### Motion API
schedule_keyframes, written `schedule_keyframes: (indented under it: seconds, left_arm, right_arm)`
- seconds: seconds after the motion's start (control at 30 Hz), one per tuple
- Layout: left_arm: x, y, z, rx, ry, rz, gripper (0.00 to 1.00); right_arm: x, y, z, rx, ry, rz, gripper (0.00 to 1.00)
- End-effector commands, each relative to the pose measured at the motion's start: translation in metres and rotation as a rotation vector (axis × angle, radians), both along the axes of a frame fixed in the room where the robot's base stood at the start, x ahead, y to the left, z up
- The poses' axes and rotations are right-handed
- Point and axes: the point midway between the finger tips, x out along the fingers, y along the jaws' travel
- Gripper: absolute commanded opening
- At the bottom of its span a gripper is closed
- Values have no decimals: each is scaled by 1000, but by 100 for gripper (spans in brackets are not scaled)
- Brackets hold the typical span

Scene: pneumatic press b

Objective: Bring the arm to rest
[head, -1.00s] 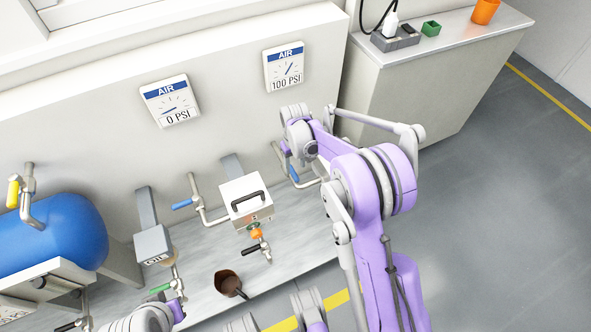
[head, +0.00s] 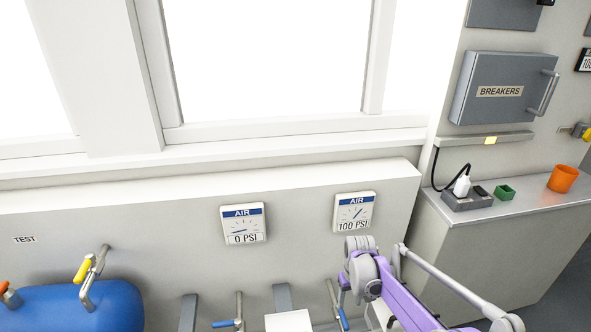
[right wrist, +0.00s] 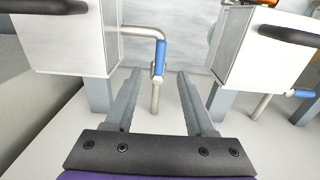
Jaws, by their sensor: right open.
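My right arm comes up from the bottom right in the head view, in purple and grey. My right gripper (head: 344,286) is near the wall panel, below the 100 PSI gauge, and mostly hidden by its own wrist. In the right wrist view, its two grey fingers (right wrist: 160,103) are spread wide with nothing held. A pipe with a blue lever (right wrist: 161,58) stands ahead, seen through the gap between the fingers. My left gripper is out of view.
White boxes flank the fingers at left (right wrist: 65,45) and right (right wrist: 262,60). Head view: 0 PSI gauge (head: 243,224), 100 PSI gauge (head: 354,212), blue tank (head: 75,307), breaker box (head: 502,88), and side counter (head: 520,208) holding an orange cup (head: 563,179).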

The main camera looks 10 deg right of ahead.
Motion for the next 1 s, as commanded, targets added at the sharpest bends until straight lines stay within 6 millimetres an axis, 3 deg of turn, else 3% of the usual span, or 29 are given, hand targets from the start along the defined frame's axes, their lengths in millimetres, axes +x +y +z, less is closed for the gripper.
schedule_keyframes:
  seconds: [0.17,0.4,0.53,0.8,1.0]
  left_arm:
    - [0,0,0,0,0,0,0]
    - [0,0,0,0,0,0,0]
    - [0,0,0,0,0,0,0]
    - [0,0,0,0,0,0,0]
    - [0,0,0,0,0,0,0]
  right_arm:
    - [-22,8,29,-3,-33,-2,55]
    - [-92,27,86,-7,-128,-13,55]
    - [-137,37,105,-7,-181,-19,55]
    - [-230,50,115,-2,-288,-30,55]
    - [-278,56,105,3,-347,-38,55]
